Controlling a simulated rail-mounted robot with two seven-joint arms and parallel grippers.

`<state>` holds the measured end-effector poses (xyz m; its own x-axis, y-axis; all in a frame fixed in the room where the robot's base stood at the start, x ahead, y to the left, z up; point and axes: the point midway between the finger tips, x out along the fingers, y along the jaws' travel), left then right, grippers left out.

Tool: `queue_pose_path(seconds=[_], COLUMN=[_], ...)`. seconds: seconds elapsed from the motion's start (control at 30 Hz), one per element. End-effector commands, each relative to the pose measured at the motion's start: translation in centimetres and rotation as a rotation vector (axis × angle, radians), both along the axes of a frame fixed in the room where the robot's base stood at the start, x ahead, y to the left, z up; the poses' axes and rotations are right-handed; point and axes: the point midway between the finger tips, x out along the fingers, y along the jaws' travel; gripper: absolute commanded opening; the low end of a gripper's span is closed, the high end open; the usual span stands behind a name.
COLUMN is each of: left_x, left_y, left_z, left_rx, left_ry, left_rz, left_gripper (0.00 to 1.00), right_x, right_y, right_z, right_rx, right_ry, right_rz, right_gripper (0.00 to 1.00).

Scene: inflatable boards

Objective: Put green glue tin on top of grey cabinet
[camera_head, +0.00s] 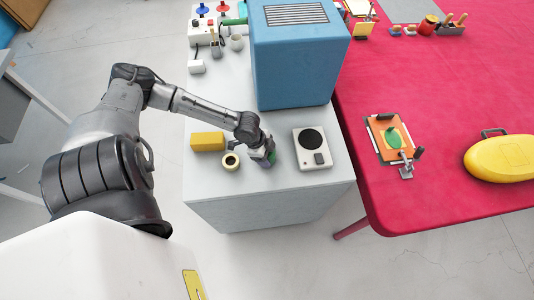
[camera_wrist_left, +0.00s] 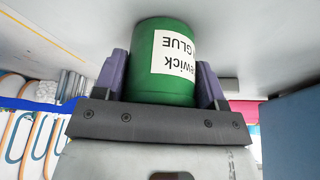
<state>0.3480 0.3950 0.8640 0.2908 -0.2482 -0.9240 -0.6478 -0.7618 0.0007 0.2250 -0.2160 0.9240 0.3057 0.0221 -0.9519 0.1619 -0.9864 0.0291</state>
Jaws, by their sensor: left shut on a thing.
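The green glue tin (camera_wrist_left: 176,62) with a white label fills the middle of the left wrist view. My left gripper (camera_wrist_left: 163,80) is shut on it, with one purple finger on each side. In the head view the left gripper (camera_head: 264,154) is low over the front part of the grey cabinet (camera_head: 285,196), between the tape roll and the white device. Only a small bit of the green tin (camera_head: 273,156) shows there. I cannot tell whether the tin touches the cabinet top. My right gripper is in neither view.
A yellow block (camera_head: 207,141) and a tape roll (camera_head: 231,161) lie left of the gripper. A white device with a black disc (camera_head: 312,149) lies to its right. A large blue box (camera_head: 291,60) stands behind. The red table (camera_head: 440,90) adjoins on the right.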

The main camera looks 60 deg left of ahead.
Motion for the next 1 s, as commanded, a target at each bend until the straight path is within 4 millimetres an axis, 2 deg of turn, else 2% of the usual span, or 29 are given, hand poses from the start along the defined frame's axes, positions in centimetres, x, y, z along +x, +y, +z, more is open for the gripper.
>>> queue_pose_path(seconds=[0.03,0.07,0.3,0.53,0.67,1.0], left_x=[0.1,0.0,0.0,0.0,-0.2,-1.9], left_y=[0.0,0.0,0.0,0.0,0.2,1.7], left_z=[-0.1,-0.1,-0.1,-0.1,0.7,6.1], left_rx=[-0.001,0.0,0.0,0.0,0.002,0.005], left_ry=[-0.002,0.0,0.0,0.0,0.001,0.002], left_rz=[0.0,0.0,0.0,0.0,-0.001,-0.002], left_gripper=[0.27,0.68,0.9,0.9,0.9,0.9], right_x=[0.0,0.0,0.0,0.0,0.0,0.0], right_y=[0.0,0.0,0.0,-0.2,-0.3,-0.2], right_z=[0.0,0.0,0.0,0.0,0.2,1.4], right_rx=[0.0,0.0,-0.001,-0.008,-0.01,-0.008], right_ry=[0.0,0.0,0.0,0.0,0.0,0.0], right_rz=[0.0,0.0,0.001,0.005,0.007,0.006], right_gripper=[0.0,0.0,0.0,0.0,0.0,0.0])
